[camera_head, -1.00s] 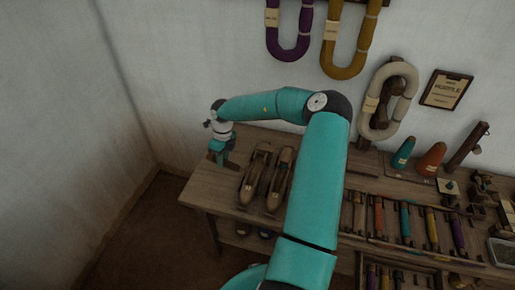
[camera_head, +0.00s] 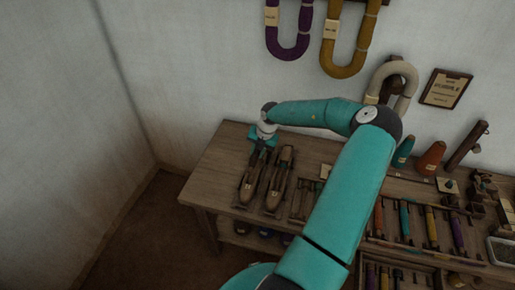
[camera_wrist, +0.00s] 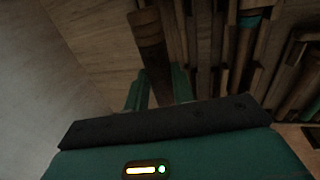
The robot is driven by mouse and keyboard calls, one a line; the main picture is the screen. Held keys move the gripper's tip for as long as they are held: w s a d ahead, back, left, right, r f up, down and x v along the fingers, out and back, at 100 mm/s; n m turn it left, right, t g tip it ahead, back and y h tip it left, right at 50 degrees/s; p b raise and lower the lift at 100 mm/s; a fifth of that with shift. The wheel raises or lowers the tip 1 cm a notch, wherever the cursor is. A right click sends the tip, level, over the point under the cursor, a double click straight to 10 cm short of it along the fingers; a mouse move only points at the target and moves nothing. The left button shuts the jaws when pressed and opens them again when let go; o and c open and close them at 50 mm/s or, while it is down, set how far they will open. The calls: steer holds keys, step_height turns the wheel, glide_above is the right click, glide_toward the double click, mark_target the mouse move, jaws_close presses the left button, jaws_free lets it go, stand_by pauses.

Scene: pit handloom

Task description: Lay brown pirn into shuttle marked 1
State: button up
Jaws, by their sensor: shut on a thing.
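My gripper (camera_head: 263,140) is at the back left of the bench, near the far ends of two dark wooden shuttles. In the wrist view my gripper (camera_wrist: 158,88) is shut on the brown pirn (camera_wrist: 150,35), which sticks out beyond the fingertips over the bench. The pirn is hidden in the head view. The left shuttle (camera_head: 251,180) and the right shuttle (camera_head: 278,182) lie side by side, and I cannot read a number on either. In the wrist view long dark wooden pieces lie just right of the pirn. I cannot tell whether the pirn touches them.
A rack with several coloured pirns (camera_head: 404,222) is on the bench to the right. Teal (camera_head: 403,151) and orange (camera_head: 431,157) cones stand behind it. Yarn hanks (camera_head: 345,45) hang on the wall. The bench (camera_head: 213,177) is bare left of the shuttles.

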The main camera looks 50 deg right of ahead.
steer(key=shift+s+d+x, duration=0.1)
steer(key=shift+s+x, duration=0.1)
steer(key=shift+x, duration=0.7)
steer(key=shift+s+d+x, duration=0.1)
steer(key=shift+s+x, duration=0.1)
steer(key=shift+x, duration=0.7)
steer(key=shift+s+d+x, duration=0.15)
steer(key=shift+x, duration=0.75)
steer(key=shift+f, duration=0.2)
steer(key=o, duration=1.1)
steer(key=shift+c, duration=0.2)
steer(key=shift+w+a+r+v, duration=0.15)
steer(key=shift+w+v, duration=0.1)
steer(key=shift+v, duration=1.05)
steer(key=shift+w+a+v, duration=0.15)
steer(key=shift+w+v, duration=0.15)
steer(key=shift+v, duration=1)
steer(key=shift+w+a+r+v, duration=0.15)
steer(key=shift+w+v, duration=0.1)
steer(key=shift+v, duration=1.05)
steer(key=shift+a, duration=0.1)
